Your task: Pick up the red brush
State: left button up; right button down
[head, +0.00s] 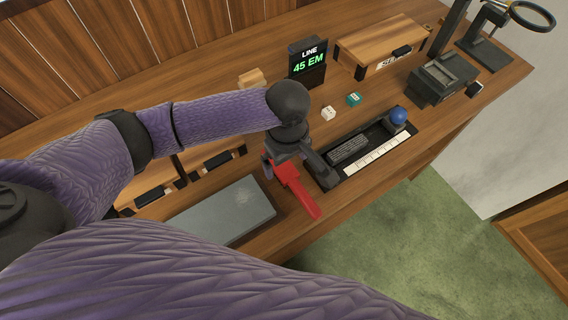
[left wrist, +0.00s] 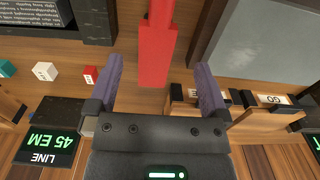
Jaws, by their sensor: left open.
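The red brush (head: 301,196) lies on the wooden bench, between the grey slab and the black tray, one end toward the bench's front edge. In the left wrist view the red brush (left wrist: 154,55) runs up out of the top of the picture, its wide near end showing bare. My left gripper (head: 288,160) is over the brush's far end in the head view and hides part of it. In the left wrist view my left gripper (left wrist: 158,65) is open, with one purple finger on each side of the brush and visible gaps between. My right gripper is not in view.
A black tray (head: 335,181) with a blue knob (head: 398,116) lies right of the brush; a grey slab (head: 225,212) lies left. Small blocks, white (head: 328,113) and teal (head: 353,98), sit behind. A line display (head: 307,62) and wooden case (head: 380,45) stand farther back.

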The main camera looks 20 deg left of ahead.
aim_at(288, 173)
pick_arm(q)
notch_tip(288, 173, down, 5)
jog(key=shift+w+d+f+b, duration=0.1)
jog(key=shift+d+f+b, duration=0.05)
jog(key=shift+b, duration=1.05)
jog(key=shift+f, duration=0.45)
jog(key=shift+r, duration=0.1)
jog(key=shift+c, duration=0.3)
grip_shut()
